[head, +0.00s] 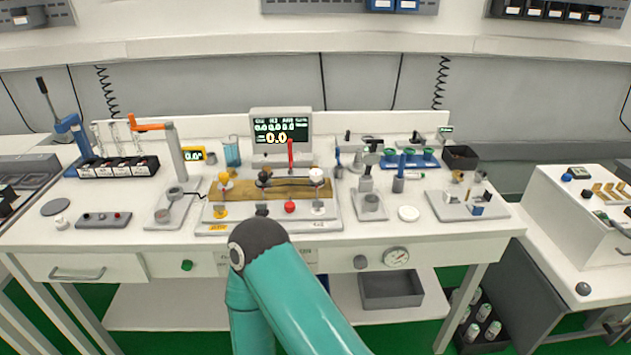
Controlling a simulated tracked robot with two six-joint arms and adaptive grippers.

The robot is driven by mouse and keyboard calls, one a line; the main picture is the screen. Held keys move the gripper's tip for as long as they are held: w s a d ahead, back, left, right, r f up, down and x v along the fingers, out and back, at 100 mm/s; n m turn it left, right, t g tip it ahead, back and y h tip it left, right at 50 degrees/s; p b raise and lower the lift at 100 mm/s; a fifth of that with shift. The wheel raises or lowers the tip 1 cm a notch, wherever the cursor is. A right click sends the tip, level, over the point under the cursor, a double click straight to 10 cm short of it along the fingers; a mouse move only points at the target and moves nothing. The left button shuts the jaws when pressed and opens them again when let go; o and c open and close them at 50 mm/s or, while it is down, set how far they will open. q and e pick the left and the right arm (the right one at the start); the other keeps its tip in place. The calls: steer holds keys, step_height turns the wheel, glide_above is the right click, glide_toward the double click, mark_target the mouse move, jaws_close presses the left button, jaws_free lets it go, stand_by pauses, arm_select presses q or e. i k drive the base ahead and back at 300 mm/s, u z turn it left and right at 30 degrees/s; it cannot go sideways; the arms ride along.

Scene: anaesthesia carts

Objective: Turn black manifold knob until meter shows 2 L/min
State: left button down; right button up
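The manifold (290,192) is a brass-coloured block on a pale base in the middle of the bench. Three valve knobs stand on it: a yellow one (224,181) at left, the black manifold knob (264,178) in the middle and a white one (317,175) at right. The meter (281,128) is a dark screen behind the manifold, with a large yellow 0.0 below a row of smaller digits. A teal arm link of mine with a dark rounded joint rises from the bottom, in front of the manifold base. Neither gripper shows; nothing visible touches the black knob.
A red upright rod (290,157) stands between the manifold and the meter. A red knob (290,207) is on the manifold base's front. An orange-armed stand (176,150) is at left, and a grey clamp stand (367,180) at right. A round gauge (397,257) is on the bench front.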

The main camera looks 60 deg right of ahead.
mark_target(263, 176)
steer(key=z, duration=0.05)
steer(key=k, duration=0.65)
steer(key=z, duration=0.7)
steer(key=i, duration=0.7)
steer(key=z, duration=0.1)
